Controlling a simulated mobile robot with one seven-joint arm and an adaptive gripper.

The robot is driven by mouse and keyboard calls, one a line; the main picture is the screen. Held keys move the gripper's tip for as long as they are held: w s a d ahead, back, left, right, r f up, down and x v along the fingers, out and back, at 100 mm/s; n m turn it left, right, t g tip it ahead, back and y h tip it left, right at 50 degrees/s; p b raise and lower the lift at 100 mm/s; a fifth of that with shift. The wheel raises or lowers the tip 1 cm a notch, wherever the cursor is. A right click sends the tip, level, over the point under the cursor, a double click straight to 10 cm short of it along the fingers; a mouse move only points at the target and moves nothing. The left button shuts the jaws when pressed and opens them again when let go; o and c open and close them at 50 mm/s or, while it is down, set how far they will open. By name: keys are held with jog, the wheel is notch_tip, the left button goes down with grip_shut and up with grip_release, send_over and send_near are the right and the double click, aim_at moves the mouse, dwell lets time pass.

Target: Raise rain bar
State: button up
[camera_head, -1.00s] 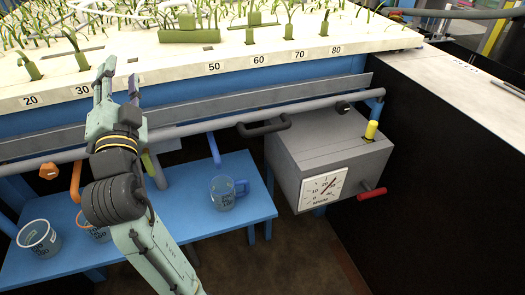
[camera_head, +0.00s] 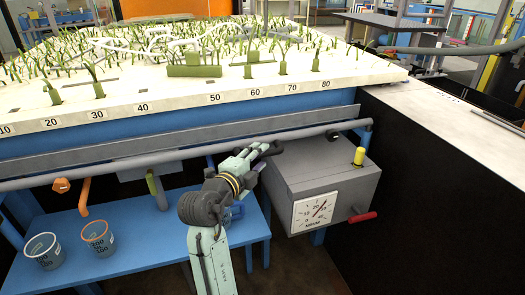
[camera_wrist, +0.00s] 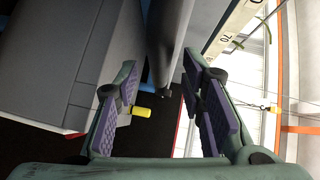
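No contact is clear.
The grey box (camera_head: 320,170) carries a dial (camera_head: 314,210), a yellow knob (camera_head: 359,155) and a red handle (camera_head: 362,217). A black wall stands right.

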jog(key=shift+x, duration=1.3)
jog(key=shift+c, duration=0.2)
grip_shut()
